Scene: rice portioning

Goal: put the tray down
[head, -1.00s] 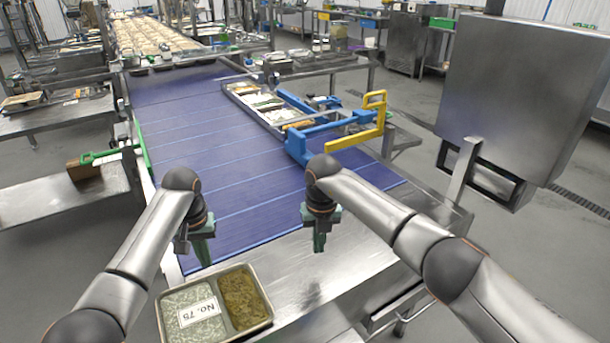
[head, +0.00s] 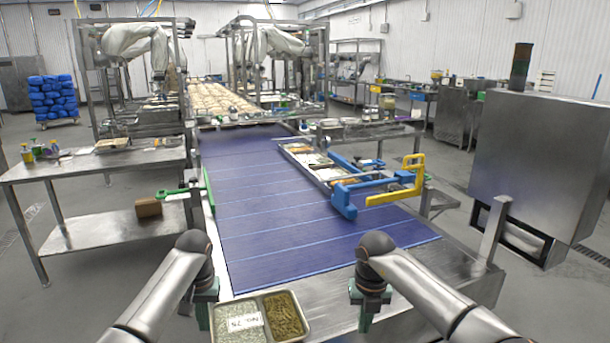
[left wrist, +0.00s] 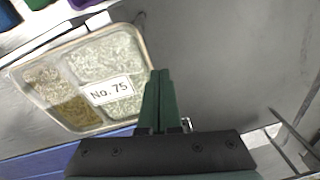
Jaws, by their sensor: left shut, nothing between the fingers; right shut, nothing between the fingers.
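The tray (head: 302,312) lies on the bare metal surface at the near end of the belt, at the bottom of the head view. It has a "No. 75" label, pale grain in one part and brown-green food in another. It also shows at upper left in the left wrist view (left wrist: 146,52). My left gripper (head: 203,312) is at the tray's left side, shut and empty; its closed fingers (left wrist: 158,100) appear beside the tray. My right gripper (head: 366,318) is shut and empty, to the right of the tray with a clear gap.
The blue belt (head: 290,235) runs away behind the tray, its near part bare. A blue and yellow frame (head: 375,190) stands at its right edge beside a row of food containers (head: 308,160). A side table (head: 100,160) is at left, a steel cabinet (head: 540,150) at right.

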